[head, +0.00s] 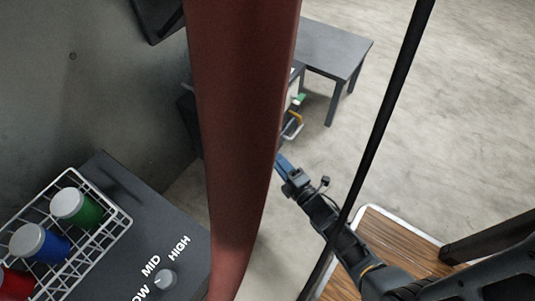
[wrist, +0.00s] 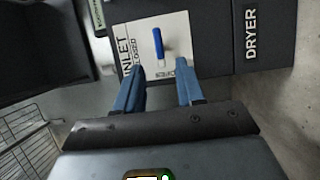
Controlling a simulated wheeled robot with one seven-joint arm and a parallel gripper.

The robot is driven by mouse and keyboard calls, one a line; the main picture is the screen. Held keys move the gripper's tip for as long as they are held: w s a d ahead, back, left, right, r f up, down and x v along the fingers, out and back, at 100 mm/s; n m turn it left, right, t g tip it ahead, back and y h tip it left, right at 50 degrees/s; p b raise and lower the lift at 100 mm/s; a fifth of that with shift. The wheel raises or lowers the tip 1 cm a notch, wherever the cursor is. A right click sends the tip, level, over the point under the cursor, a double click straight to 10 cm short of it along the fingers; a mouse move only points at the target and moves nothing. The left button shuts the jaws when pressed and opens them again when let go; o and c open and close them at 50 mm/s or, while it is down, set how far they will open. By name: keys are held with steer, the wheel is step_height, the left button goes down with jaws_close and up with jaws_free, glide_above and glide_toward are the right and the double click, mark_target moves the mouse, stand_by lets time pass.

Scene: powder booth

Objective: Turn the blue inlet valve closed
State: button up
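The blue inlet valve handle (wrist: 158,43) stands out on a white plate (wrist: 178,30) in the wrist view. It runs nearly straight up and down in the picture, with a pale metal part at its lower end. The plate reads INLET, with a smaller word that looks like CLOSED beside it and small, partly cut-off lettering near its lower edge. My gripper (wrist: 161,76) is open, its two blue fingers apart and empty. The handle shows beyond the fingertips, between their lines. In the head view my gripper (head: 283,163) is partly behind a red column, and the blue handle is not visible.
The red column (head: 240,120) hides much of the head view. A wire rack (head: 115,215) with coloured jars sits on a dark cabinet with a knob (head: 165,281). A grey table (head: 335,50) stands behind; floor to its right is clear.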

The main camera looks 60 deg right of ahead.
mark_target(262, 144)
steer(key=b+x, duration=0.2)
steer(key=x, duration=0.5)
steer(key=shift+w, duration=0.3)
jaws_close()
